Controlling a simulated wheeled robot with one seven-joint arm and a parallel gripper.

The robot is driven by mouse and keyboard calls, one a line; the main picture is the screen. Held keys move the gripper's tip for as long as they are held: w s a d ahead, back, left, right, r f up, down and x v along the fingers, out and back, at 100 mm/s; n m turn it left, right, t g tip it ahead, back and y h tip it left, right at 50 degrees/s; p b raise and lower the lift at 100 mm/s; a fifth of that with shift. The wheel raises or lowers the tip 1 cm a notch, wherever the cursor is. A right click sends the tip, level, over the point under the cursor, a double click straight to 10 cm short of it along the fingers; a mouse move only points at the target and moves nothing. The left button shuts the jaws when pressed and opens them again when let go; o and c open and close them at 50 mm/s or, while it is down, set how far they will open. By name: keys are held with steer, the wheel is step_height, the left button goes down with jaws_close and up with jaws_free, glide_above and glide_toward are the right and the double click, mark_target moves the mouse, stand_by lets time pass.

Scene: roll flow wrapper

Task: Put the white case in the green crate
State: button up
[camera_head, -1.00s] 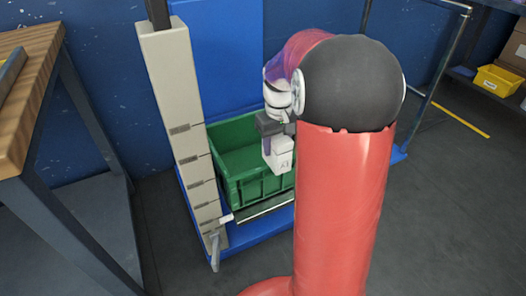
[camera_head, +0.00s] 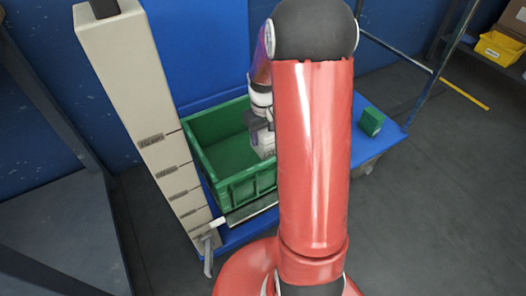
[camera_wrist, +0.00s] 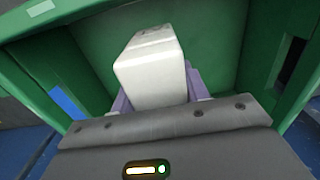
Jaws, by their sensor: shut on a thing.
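The white case (camera_wrist: 150,75) is between the purple fingers of my gripper (camera_wrist: 155,92), which is shut on it. In the wrist view the case is over the inside of the green crate (camera_wrist: 215,45), with the crate's walls around it. In the head view the crate (camera_head: 228,188) stands on a blue platform, and the case (camera_head: 263,146) shows at the crate's right part, partly hidden by my red arm. I cannot tell whether the case touches the crate floor. The crate's right side is hidden behind my arm.
A beige column (camera_head: 130,75) stands close to the crate's left. A small green box (camera_head: 371,121) sits on the blue platform (camera_head: 390,138) to the right of my arm. A metal rail frame (camera_head: 436,75) rises at the right. A yellow bin (camera_head: 500,48) is on the far right shelf.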

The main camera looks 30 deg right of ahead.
steer(key=shift+f+b, duration=0.3)
steer(key=shift+f, duration=3.5)
steer(key=shift+f, duration=0.1)
steer(key=o, duration=1.1)
